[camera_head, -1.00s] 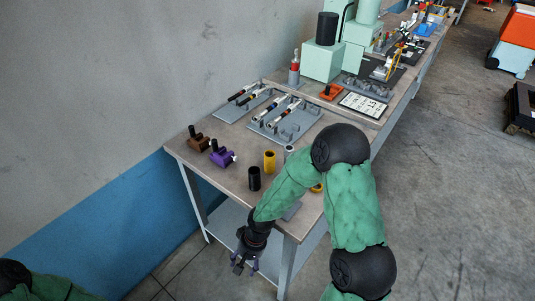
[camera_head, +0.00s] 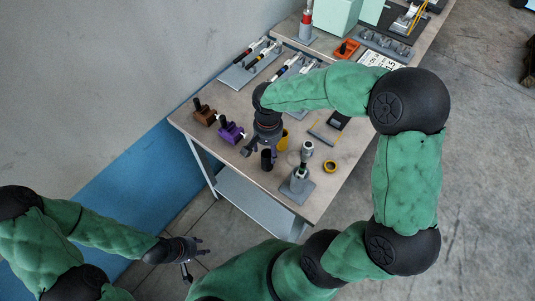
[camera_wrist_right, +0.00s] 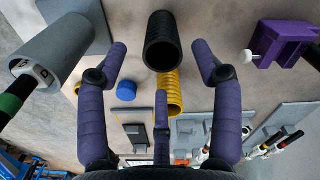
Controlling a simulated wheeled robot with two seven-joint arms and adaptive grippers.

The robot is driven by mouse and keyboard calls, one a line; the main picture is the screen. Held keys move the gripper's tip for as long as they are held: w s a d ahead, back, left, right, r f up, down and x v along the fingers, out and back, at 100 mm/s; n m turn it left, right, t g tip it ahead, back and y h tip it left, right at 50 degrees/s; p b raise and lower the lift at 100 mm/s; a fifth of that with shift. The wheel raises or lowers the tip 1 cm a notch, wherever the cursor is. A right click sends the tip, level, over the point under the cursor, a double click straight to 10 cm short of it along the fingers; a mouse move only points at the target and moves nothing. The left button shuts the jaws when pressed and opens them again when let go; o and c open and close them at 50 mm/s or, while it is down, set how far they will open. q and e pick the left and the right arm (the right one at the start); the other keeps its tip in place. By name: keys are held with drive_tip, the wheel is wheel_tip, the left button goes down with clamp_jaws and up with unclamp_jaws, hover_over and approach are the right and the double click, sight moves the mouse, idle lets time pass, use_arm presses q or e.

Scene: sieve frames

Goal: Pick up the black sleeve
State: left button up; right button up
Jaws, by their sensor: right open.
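The black sleeve (camera_head: 267,161) stands on the table near its front edge; in the right wrist view the ribbed black sleeve (camera_wrist_right: 163,42) lies ahead between the spread fingertips. My right gripper (camera_head: 261,147) is open just above and beside the sleeve, partly covering it in the head view. In the right wrist view the purple fingers of my right gripper (camera_wrist_right: 160,62) are apart, with nothing between them in their grasp. My left gripper (camera_head: 197,258) is off the table at lower left, with its fingers spread and empty.
A yellow sleeve (camera_head: 284,141) stands close behind the black one. A purple clamp (camera_head: 232,132) and a brown clamp (camera_head: 204,113) are to the left. A grey holder (camera_head: 298,187), a silver cylinder (camera_head: 308,147) and a yellow ring (camera_head: 329,166) are to the right.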

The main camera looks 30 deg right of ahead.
sight(267, 161)
wheel_tip(267, 161, down, 9)
drive_tip(key=shift+w+a+r+b, duration=0.1)
drive_tip(key=shift+r+b, duration=0.1)
drive_tip(key=shift+b, duration=0.55)
drive_tip(key=c, duration=1.1)
